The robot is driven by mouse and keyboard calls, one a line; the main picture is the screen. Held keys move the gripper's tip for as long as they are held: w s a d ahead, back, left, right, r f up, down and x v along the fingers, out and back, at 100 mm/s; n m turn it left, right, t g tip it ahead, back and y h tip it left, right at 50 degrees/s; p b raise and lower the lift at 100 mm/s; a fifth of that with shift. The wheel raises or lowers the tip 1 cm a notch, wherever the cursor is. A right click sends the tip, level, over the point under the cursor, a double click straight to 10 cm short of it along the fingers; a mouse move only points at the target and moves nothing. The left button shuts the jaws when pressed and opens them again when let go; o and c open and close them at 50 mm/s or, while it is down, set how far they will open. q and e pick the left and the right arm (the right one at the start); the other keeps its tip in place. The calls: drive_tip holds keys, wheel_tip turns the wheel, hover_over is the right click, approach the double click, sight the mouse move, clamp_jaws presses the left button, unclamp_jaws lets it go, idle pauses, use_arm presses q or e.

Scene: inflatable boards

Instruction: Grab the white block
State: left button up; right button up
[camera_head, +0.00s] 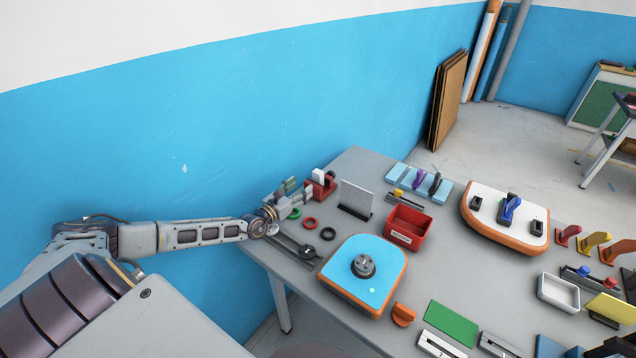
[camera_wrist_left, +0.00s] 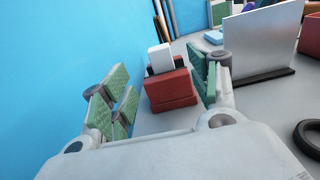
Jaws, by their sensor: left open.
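The white block (camera_wrist_left: 160,57) stands upright in the top of a red holder (camera_wrist_left: 170,90), which is straight ahead of my left gripper in the left wrist view. In the head view the white block (camera_head: 318,175) and red holder (camera_head: 322,189) sit at the far left corner of the table. My left gripper (camera_head: 289,190) is just left of the holder, also shown in the left wrist view (camera_wrist_left: 160,95). Its green-padded fingers are spread wide, with the holder and block appearing between them. Nothing is in its grip. My right gripper does not show.
A grey upright plate (camera_head: 356,198) stands right of the holder. Green, red and black rings (camera_head: 310,222) lie in front of it. A red bin (camera_head: 408,231) and a blue-topped board (camera_head: 350,290) are farther right. The blue wall (camera_head: 200,140) is close behind.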

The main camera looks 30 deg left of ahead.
sight(316, 175)
use_arm(q)
drive_tip(key=shift+w+d+b, duration=0.15)
drive_tip(key=shift+w+b, duration=0.4)
drive_tip(key=shift+w, duration=1.1)
drive_tip(key=shift+w+d+b, duration=0.1)
drive_tip(key=shift+w+b, duration=0.45)
drive_tip(key=shift+w, duration=1.1)
drive_tip(key=shift+w, duration=0.15)
